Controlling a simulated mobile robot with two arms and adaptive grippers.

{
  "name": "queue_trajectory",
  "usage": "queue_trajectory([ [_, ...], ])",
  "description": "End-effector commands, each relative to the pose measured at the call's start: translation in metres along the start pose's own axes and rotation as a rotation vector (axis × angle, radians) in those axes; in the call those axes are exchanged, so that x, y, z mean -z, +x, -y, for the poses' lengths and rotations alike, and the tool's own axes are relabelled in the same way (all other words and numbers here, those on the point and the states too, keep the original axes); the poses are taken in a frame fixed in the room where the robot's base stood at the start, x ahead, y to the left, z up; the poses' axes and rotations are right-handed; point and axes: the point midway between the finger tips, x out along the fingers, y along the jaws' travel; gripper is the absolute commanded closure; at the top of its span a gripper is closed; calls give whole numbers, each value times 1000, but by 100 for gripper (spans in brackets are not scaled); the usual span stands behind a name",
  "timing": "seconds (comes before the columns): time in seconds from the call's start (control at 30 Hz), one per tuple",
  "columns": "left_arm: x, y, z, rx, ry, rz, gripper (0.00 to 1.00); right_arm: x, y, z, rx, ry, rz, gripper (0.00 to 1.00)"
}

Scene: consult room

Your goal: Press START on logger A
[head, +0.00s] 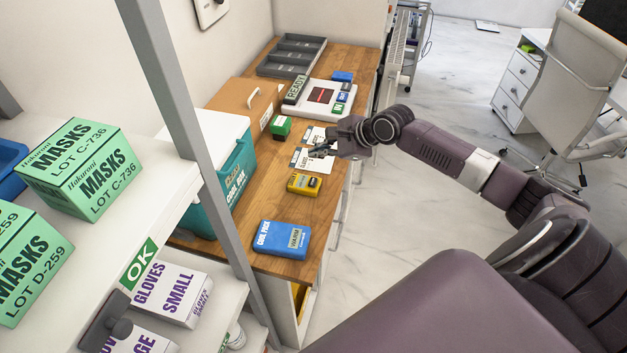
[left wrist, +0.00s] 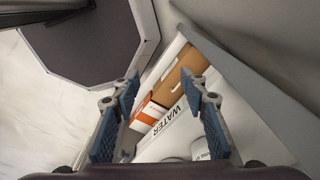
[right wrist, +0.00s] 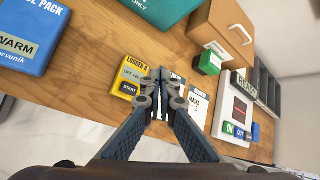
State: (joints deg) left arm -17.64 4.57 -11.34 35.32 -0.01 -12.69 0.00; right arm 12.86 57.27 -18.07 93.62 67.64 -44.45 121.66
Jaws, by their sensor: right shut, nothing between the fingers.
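Logger A (head: 304,185) is a yellow box on the wooden counter. In the right wrist view logger A (right wrist: 136,72) shows a small display and a black START button (right wrist: 128,88). My right gripper (head: 318,150) is over the printed cards behind the logger in the head view. In the right wrist view its closed fingertips (right wrist: 162,78) appear just right of the logger, hiding part of its right edge and part of the cards. Contact with anything cannot be told.
A blue cool pack (head: 282,238) lies at the counter's near end. Printed cards (head: 312,165), a green block (head: 281,127) and a white device (head: 318,98) lie behind the logger. A teal cool box (head: 238,168) stands left. A grey shelf post (head: 190,120) rises nearby.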

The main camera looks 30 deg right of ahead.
Motion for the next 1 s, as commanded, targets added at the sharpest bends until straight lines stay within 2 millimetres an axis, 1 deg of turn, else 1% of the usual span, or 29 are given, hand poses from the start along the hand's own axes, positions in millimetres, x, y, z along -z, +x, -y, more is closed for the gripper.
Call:
queue_trajectory([
  [0.03, -9, 2, -5, -6, 0, 12, 60, 1, 2, -1, 0, 0, 0, 100],
  [0.1, -16, 6, -9, -11, 2, 22, 60, 2, 4, -2, 0, -1, 0, 100],
  [0.2, -16, 13, -9, -10, 3, 20, 60, 5, 8, -5, 1, -1, 0, 100],
  [0.27, -10, 20, -7, -8, 3, 12, 60, 8, 11, -8, 1, -1, 0, 100],
  [0.4, 13, 38, -1, 0, 4, -22, 60, 14, 20, -15, 0, -2, 0, 100],
  [0.5, 22, 51, 0, 1, 3, -37, 60, 19, 26, -19, 0, -3, -1, 100],
  [0.63, 17, 69, 0, 1, 2, -32, 60, 25, 35, -25, 1, -3, -1, 100],
  [0.83, 2, 95, -1, 1, 1, -13, 60, 34, 47, -34, 1, -3, 0, 100],
  [0.9, 0, 91, 0, 1, 1, -9, 60, 36, 50, -37, -1, 2, 0, 100],
  [1.0, -2, 92, 0, 1, 1, -7, 60, 41, 57, -41, 0, 0, 1, 100],
])
